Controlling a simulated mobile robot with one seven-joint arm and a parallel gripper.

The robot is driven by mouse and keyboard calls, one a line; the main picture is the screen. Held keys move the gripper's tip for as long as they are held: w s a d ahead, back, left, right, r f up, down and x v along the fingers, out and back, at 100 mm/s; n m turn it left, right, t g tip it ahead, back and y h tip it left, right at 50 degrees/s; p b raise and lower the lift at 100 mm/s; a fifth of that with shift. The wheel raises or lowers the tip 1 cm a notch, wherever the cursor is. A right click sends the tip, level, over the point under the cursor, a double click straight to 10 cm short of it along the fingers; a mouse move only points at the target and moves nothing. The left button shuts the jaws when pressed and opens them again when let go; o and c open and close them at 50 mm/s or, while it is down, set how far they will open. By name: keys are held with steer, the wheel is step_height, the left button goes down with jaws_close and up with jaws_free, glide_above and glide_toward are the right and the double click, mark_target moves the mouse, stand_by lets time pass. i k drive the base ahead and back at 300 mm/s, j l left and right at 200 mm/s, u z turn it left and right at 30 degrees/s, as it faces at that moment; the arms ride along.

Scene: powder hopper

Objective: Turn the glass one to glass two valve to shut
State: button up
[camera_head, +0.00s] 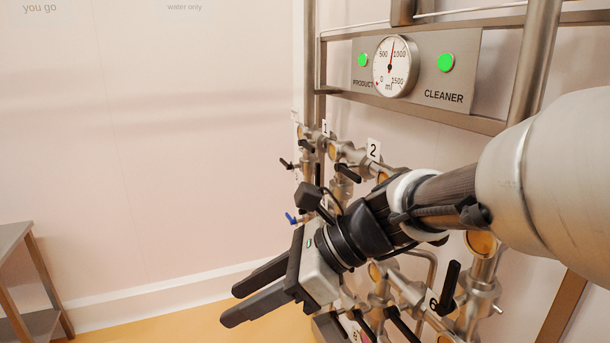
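A row of steel pipe fittings runs down the frame at the centre. Number plate 1 (325,127) and number plate 2 (374,150) stand above round amber sight glasses, one of which (332,151) is near plate 1. A black valve handle (348,173) slants down to the right below them. Another black handle (306,147) sits to its left. I cannot tell which handle is the glass one to glass two valve. My gripper (232,305) is open and empty, below and left of these fittings, pointing lower left. My arm hides part of the pipework.
A panel (465,60) with a dial gauge (395,66) and two green lights is above. More valves with black handles (450,283) are at lower right, near plate 6 (433,304). A small blue handle (291,218) is at left. A steel table (18,240) stands far left; floor between is clear.

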mark_target(338, 166)
steer(key=i+j, duration=0.6)
steer(key=i, duration=0.15)
steer(key=j+u, duration=0.05)
